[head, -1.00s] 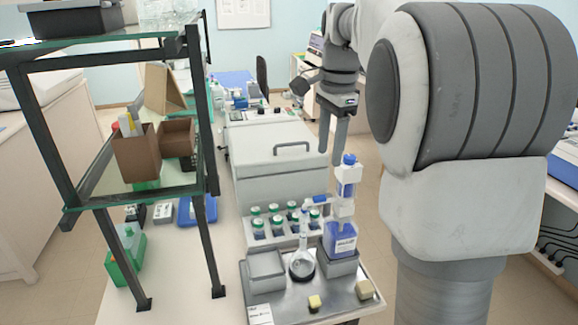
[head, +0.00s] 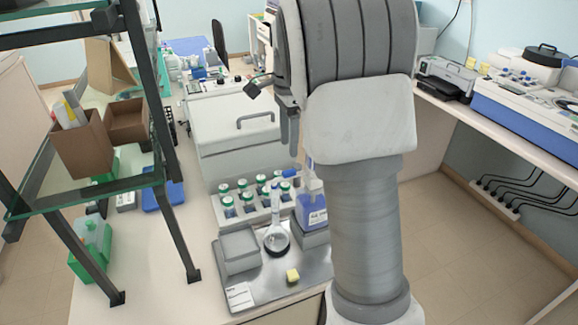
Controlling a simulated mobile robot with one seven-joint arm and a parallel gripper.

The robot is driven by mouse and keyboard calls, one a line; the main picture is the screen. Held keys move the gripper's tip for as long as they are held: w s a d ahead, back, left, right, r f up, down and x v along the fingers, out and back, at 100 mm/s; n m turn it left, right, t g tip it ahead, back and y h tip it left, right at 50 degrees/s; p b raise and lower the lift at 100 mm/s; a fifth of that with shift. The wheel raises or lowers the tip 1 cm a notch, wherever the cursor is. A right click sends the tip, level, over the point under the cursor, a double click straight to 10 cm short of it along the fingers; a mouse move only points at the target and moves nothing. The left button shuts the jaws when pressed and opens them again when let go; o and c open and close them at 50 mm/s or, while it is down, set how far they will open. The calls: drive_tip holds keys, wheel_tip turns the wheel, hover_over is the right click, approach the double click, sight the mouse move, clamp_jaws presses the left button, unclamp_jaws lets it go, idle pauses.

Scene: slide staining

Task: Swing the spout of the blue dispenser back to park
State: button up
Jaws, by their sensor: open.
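The blue dispenser (head: 310,211) stands on a grey block at the right of the steel tray (head: 257,270). Its upper part is largely hidden behind my arm. A small blue piece at its left, apparently the spout (head: 289,172), points left toward the neck of a round-bottomed flask (head: 276,238). My gripper (head: 289,140) hangs fingers down, above and behind the dispenser in the picture, apart from it. Its jaws are open and nothing shows between them; the fingers overlap in this view.
A rack of green-capped vials (head: 226,208) stands behind the flask. A white lidded machine (head: 235,135) stands behind. A glass-shelf rack (head: 105,185) rises at left.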

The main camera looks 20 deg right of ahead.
sight(289, 171)
wheel_tip(289, 171, down, 8)
drive_tip(key=shift+r, duration=0.1)
drive_tip(key=shift+c, duration=0.3)
clamp_jaws()
idle(1.3)
